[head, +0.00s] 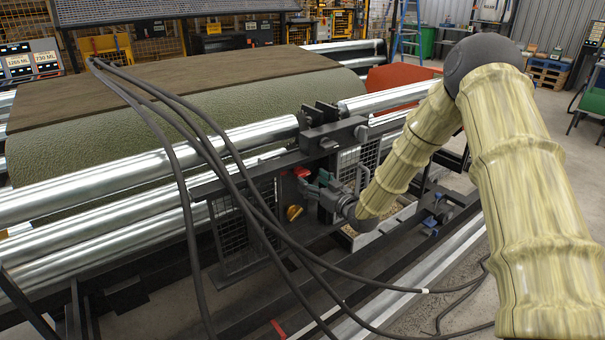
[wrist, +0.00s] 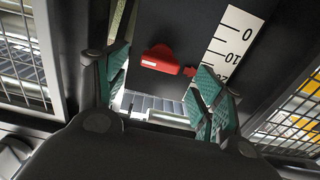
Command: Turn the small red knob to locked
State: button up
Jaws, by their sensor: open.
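The small red knob (wrist: 160,61) is on a dark panel in the wrist view, with a white mark at its left end. It lies slightly tilted, almost crosswise. A red pointer (wrist: 190,71) sits just right of it, beside a white scale strip (wrist: 228,45) marked 0, 10 and 20. My gripper (wrist: 161,82) is open, its green-padded fingers on either side of the knob and apart from it. In the head view, the red knob (head: 302,172) shows just beyond my gripper (head: 318,186). No locked marking is readable.
Mesh guards (wrist: 25,50) flank the panel in the wrist view. A yellow-orange knob (head: 294,212) sits below the red one in the head view. Long steel rollers (head: 100,185), a green turf roll (head: 190,115) and black hoses (head: 190,215) are to the left.

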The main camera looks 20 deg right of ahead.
aim_at(305, 176)
jog(key=shift+p+x, duration=0.35)
jog(key=shift+x, duration=2.6)
jog(key=shift+c, duration=0.4)
jog(key=c, duration=0.9)
